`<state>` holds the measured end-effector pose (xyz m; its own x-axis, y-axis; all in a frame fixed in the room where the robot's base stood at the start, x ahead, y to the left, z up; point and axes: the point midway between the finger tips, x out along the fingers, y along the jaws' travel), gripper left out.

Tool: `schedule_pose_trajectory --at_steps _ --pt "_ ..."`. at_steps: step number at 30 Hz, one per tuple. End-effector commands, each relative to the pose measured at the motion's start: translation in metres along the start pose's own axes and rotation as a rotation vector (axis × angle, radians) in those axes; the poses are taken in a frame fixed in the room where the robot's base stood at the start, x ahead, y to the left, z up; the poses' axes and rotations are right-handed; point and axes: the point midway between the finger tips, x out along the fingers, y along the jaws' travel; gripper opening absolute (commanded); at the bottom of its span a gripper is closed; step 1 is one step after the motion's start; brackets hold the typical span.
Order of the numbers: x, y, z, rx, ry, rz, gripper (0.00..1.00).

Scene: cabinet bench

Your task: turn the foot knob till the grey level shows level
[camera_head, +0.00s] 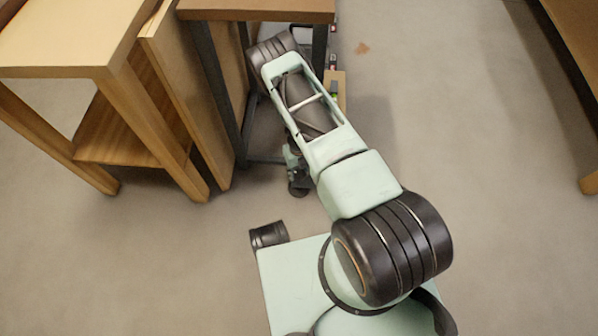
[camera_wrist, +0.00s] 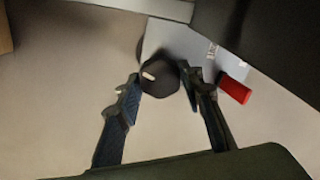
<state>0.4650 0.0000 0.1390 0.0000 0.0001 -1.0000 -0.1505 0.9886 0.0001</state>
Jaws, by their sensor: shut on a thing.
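The foot knob (camera_wrist: 158,80) is dark and rounded, with a short pale mark on its face, in the wrist view. My gripper (camera_wrist: 161,77) has one finger on each side of the knob and is shut on it. In the head view my arm reaches to the bench and hides most of what lies under it. No reading of the level can be made out.
The bench (camera_head: 255,8) has dark metal legs. A wooden table (camera_head: 60,45) and upright panels stand at the left. A grey plate (camera_wrist: 178,38) with a small label and a red block (camera_wrist: 234,89) lie close to the right finger.

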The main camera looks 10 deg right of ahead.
Motion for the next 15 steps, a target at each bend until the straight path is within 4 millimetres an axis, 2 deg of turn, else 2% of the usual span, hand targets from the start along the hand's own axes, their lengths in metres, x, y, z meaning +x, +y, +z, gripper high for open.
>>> schedule_pose_trajectory --at_steps 11,12,15 --pt "0.0001 0.0003 0.0004 0.003 -0.001 0.0 0.11" --pt "0.0001 0.0003 0.0004 0.003 -0.001 0.0 0.38" --pt "0.0 0.0002 0.0004 0.003 -0.001 0.0 0.49"
